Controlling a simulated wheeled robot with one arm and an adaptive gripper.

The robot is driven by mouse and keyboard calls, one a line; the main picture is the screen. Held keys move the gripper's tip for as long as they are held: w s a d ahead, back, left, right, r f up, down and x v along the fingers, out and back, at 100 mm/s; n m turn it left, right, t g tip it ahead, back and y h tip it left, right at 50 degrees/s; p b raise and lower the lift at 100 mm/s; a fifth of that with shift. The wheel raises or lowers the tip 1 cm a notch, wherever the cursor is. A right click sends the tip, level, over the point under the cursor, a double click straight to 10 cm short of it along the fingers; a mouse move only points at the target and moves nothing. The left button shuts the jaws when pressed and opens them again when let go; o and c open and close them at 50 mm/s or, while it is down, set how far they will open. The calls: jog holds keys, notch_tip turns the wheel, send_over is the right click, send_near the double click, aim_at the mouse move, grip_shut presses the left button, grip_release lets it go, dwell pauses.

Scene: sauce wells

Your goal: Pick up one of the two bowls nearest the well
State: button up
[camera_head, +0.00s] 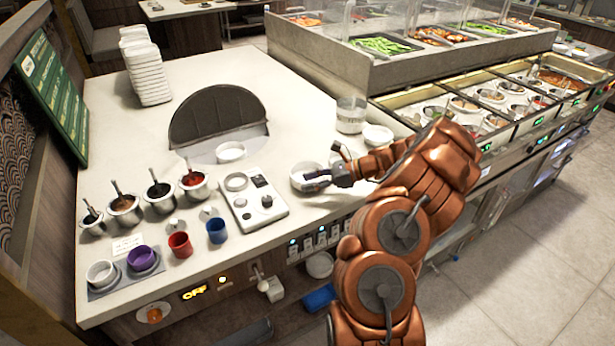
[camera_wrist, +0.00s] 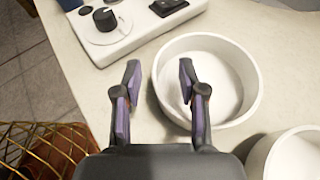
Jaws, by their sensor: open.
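A white bowl (camera_head: 302,184) sits on the white counter near its front edge. It also shows in the wrist view (camera_wrist: 222,68), empty. My gripper (camera_head: 320,178) is at this bowl; in the wrist view the open gripper (camera_wrist: 158,80) has one finger over the bowl's inside and the other outside its left rim. Nothing is held; I cannot tell whether a finger touches the rim. A second white bowl (camera_wrist: 298,156) is partly in view at the lower right of the wrist view. Another white bowl (camera_head: 230,151) sits before a dark semicircular lid (camera_head: 215,115).
A control panel (camera_head: 252,203) with knobs lies left of the gripper. Sauce pots (camera_head: 160,196), a red cup (camera_head: 180,244) and a blue cup (camera_head: 217,231) stand farther left. A white stack (camera_head: 146,72) stands at the back. A food bar (camera_head: 500,95) borders the right.

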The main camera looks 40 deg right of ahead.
jog(key=shift+w+a+f, duration=0.2)
jog(key=shift+w+a, duration=0.1)
jog(key=shift+a, duration=0.05)
jog(key=shift+c, duration=0.3)
grip_shut()
